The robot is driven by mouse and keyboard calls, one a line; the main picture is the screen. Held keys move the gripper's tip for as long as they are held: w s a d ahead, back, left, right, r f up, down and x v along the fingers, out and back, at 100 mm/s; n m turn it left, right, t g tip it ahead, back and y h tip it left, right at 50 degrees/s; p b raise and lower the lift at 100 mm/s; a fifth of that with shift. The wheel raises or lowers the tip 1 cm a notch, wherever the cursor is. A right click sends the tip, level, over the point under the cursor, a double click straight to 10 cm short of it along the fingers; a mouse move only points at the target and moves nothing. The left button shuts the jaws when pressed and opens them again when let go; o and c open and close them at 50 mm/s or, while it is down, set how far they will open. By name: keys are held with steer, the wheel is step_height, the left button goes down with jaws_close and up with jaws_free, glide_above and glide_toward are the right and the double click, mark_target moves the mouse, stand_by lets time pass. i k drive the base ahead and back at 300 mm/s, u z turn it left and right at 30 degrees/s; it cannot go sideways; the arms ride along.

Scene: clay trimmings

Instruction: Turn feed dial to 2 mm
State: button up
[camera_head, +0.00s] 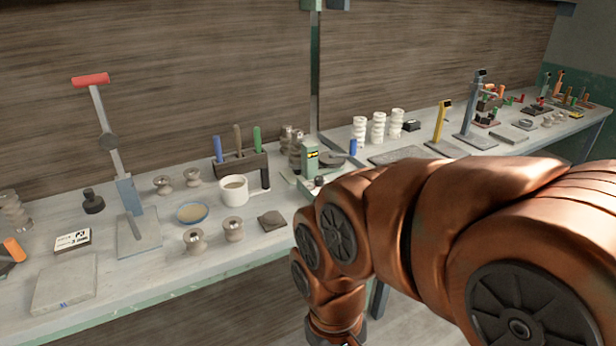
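A small green device (309,165) with a yellow-marked front stands on the bench near the middle of the head view. A dark round plate (332,160) sits at its right, and a small dark knob (319,181) shows low in front of it. I cannot tell which part is the feed dial, and no setting can be read at this size. My copper-coloured arm covers the bench just right of and in front of the device. The arm bends down to the bottom edge of the picture, below the bench front. My gripper is out of frame.
On the left stand a red-handled lever press (131,209), a white cup (234,190), a blue-rimmed dish (192,213), a tool rack (241,168) and several spools. White stacked cylinders (378,128) and a yellow stand (441,122) are at right. The front left bench edge has some bare room.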

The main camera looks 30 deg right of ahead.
mark_target(318, 180)
steer(key=k, duration=0.55)
steer(key=z, duration=0.65)
steer(key=i, duration=1.55)
steer(key=u, duration=0.8)
